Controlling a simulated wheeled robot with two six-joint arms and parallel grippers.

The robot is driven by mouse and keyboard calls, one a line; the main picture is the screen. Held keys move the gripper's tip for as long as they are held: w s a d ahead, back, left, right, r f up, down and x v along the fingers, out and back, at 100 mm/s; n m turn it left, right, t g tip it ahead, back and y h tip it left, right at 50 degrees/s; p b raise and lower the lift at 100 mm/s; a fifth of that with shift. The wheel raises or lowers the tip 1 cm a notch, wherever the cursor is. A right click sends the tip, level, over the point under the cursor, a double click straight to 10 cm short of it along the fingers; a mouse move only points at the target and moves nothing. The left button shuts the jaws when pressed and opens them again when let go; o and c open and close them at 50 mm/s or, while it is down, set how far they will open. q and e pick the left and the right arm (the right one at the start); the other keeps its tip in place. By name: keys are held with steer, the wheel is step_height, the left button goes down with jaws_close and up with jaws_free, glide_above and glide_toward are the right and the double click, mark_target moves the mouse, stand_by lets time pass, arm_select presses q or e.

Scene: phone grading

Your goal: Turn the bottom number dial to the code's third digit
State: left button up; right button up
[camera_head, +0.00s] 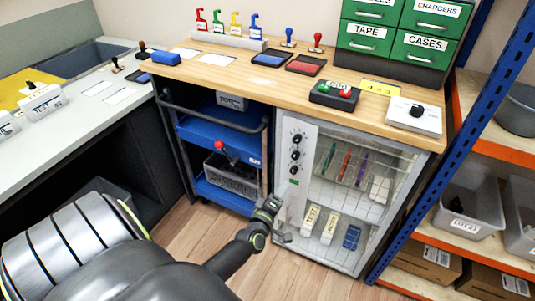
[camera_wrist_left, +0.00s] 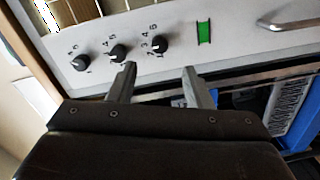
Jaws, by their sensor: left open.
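Three black number dials sit in a column on the white panel (camera_head: 310,155) of the cabinet under the wooden counter. The bottom dial (camera_head: 294,169) is just above a green marker (camera_head: 293,182). In the left wrist view the bottom dial (camera_wrist_left: 160,42) is the one nearest the green marker (camera_wrist_left: 204,32); the middle dial (camera_wrist_left: 118,53) and top dial (camera_wrist_left: 80,63) are left of it. My left gripper (camera_head: 281,194) is just below the dials; in its wrist view the open fingers (camera_wrist_left: 158,78) straddle below the bottom dial, apart from it. A yellow code note (camera_head: 380,88) lies on the counter; its digits are too small to read surely.
The cabinet's wire-fronted door (camera_head: 365,180) shows phones and boxes behind it. A blue cart (camera_head: 215,130) with a grey bin stands left of the panel. A blue shelf post (camera_head: 440,120) rises at the right. A button box (camera_head: 335,94) and a white dial box (camera_head: 413,117) are on the counter.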

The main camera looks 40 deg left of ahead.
arm_select(q)
steer(key=v, duration=0.9)
steer(key=shift+s+b, duration=0.15)
steer(key=shift+b, duration=0.3)
arm_select(e)
steer(key=shift+w+f, duration=0.2)
steer(key=shift+w, duration=0.2)
arm_select(q)
steer(key=shift+d, duration=0.1)
steer(key=s+d+f+m+g+h+p, duration=0.1)
steer(key=s+f+m+g+p, duration=0.3)
steer(key=s+f, duration=0.5)
steer(key=s+d+f+m+g+h+p, duration=0.15)
steer(key=s+f+m+g, duration=0.4)
steer(key=f, duration=0.75)
steer(key=s+f+m+g+p, duration=0.1)
steer(key=s+f+m+g, duration=0.2)
steer(key=s, duration=0.7)
steer(key=s+f+m+g+p, duration=0.1)
steer(key=s+f+m+g, duration=0.2)
steer(key=s, duration=0.8)
steer(key=shift+s+d+f+m+p, duration=0.3)
steer(key=shift+d+f+m, duration=0.15)
steer(key=shift+f+m, duration=0.2)
arm_select(e)
step_height(320, 180, up, 7)
steer(key=s, duration=0.1)
steer(key=shift+s, duration=0.2)
